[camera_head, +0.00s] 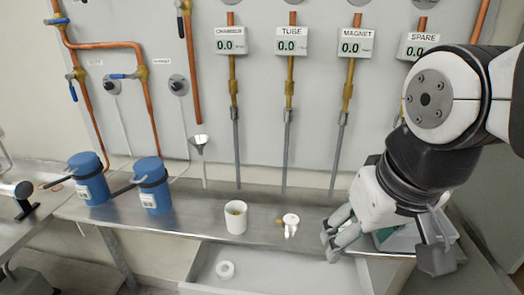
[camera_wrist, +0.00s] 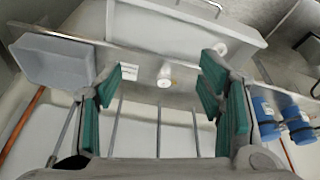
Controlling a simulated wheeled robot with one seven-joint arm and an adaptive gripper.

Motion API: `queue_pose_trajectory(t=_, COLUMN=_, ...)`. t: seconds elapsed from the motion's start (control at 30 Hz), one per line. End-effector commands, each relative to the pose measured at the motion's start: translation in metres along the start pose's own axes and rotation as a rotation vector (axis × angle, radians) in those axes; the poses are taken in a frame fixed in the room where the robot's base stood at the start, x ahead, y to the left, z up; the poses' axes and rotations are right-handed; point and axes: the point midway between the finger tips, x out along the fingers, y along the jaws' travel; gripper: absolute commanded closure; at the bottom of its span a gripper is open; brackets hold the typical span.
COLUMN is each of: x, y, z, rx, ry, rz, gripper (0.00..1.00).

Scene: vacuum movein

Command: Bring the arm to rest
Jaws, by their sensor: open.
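My gripper (camera_head: 385,250) is at the right of the head view, over the right end of the steel bench, with its fingers spread and nothing between them. In the wrist view my gripper (camera_wrist: 160,88) shows its green finger pads wide apart. A grey box (camera_head: 408,236) stands on the bench behind the fingers, partly hidden by them. My arm is bent above the bench.
A white cup (camera_head: 236,220) and a small white fitting (camera_head: 290,223) stand on the bench (camera_head: 190,222). Two blue canisters (camera_head: 153,186) stand at left. Pipes and gauges, including TUBE (camera_head: 292,42), line the wall.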

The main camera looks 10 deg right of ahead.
Motion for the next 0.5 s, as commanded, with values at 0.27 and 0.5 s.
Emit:
queue_pose_trajectory(t=0.27, x=-0.009, y=0.000, z=0.037, rx=-0.012, ry=0.006, rz=-0.024, gripper=0.38)
queue_pose_trajectory(t=0.5, x=-0.009, y=0.000, z=0.037, rx=-0.012, ry=0.005, rz=-0.024, gripper=0.38)
